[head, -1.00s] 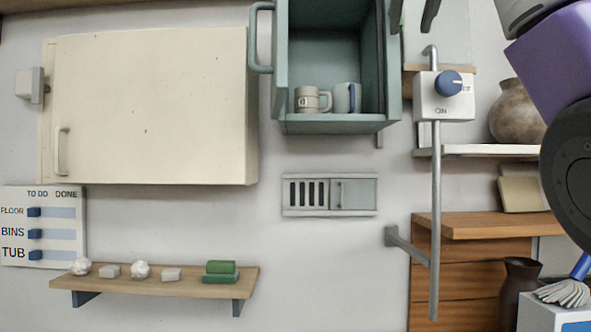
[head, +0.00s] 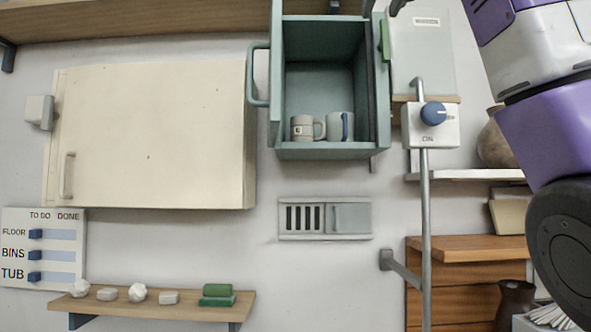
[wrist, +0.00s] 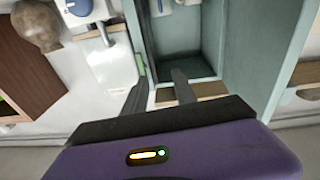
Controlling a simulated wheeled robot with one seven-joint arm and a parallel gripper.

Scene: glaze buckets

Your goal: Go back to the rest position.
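My gripper (wrist: 160,82) shows in the wrist view with its two dark fingers apart and nothing between them. It is in front of the open teal cabinet (wrist: 240,60), near its side wall. In the head view my arm comes in at the right, and at most a dark tip shows at the top edge. The teal cabinet (head: 330,151) holds a pale mug with a dark mark (head: 303,128) and a grey mug with a blue stripe (head: 338,125), side by side on its floor.
A metal pole with a blue-knobbed switch box (head: 416,138) stands right of the cabinet, close to my arm. A brown vase (head: 494,145) sits on a shelf behind it. A cream cupboard (head: 150,130) is shut at left.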

